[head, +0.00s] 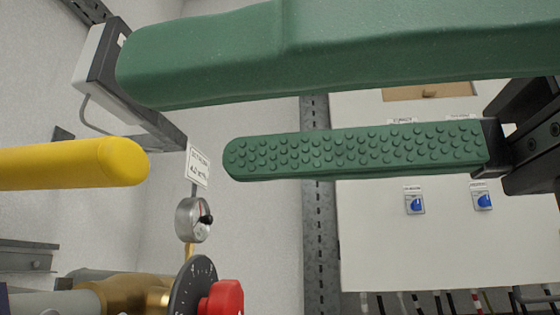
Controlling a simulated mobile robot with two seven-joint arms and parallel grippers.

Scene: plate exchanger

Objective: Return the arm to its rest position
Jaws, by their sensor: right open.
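My right gripper (180,115) reaches in from the right, close to the camera. Its two green fingers are spread well apart: one is smooth and large at the top, the other shows its bumpy pad below. Nothing is between them. My left gripper is not in view. A rounded yellow bar (75,163) comes in from the left edge; its end is apart from the fingers in the picture. A red knob (222,298) with a black dial (192,285) sits at the bottom, below the fingers.
A brass fitting (132,294) joins the dial. A round gauge (192,220) and a white label (198,163) stand above it. A white panel (375,240) with blue switches stands behind at right, beside a grey perforated post (320,240). A grey box (100,70) is at upper left.

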